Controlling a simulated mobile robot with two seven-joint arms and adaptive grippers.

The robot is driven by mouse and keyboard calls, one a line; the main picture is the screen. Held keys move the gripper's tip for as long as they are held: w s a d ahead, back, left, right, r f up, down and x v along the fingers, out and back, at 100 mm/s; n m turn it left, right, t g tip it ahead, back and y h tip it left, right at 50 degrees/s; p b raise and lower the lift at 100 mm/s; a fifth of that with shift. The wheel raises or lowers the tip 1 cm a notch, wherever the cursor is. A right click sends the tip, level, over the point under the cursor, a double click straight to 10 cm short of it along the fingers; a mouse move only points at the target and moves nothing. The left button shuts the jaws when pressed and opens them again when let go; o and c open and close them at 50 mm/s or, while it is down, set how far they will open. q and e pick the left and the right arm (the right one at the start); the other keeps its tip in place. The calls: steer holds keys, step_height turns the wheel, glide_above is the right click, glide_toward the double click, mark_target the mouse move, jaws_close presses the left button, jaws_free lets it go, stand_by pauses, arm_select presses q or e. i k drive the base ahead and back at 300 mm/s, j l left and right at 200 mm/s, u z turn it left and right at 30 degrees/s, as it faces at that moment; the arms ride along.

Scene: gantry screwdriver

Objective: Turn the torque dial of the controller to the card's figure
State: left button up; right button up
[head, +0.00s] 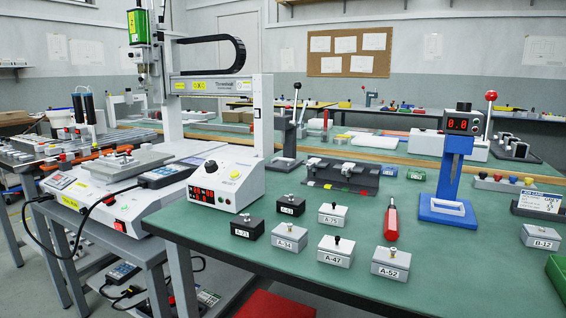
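The controller (240,188) is a white box with a sloped front at the table's left edge, beside the gantry. A dark round dial (210,166) sits on its sloped face. Its red display (202,195) is lit, but its digits are too small to read surely. The job card (541,203) stands in a dark holder at the far right. It shows the word GREY, and its figure is too small to read surely. Neither of my grippers is in view.
The gantry screwdriver (210,86) rises behind the controller. Several labelled blocks, such as A-47 (336,251), stand in front and to the right, with a red-handled tool (392,222) among them. A blue press (453,175) stands at right.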

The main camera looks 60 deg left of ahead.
mark_target(210, 167)
steer(key=k+u, duration=0.2)
steer(key=u, duration=1.8)
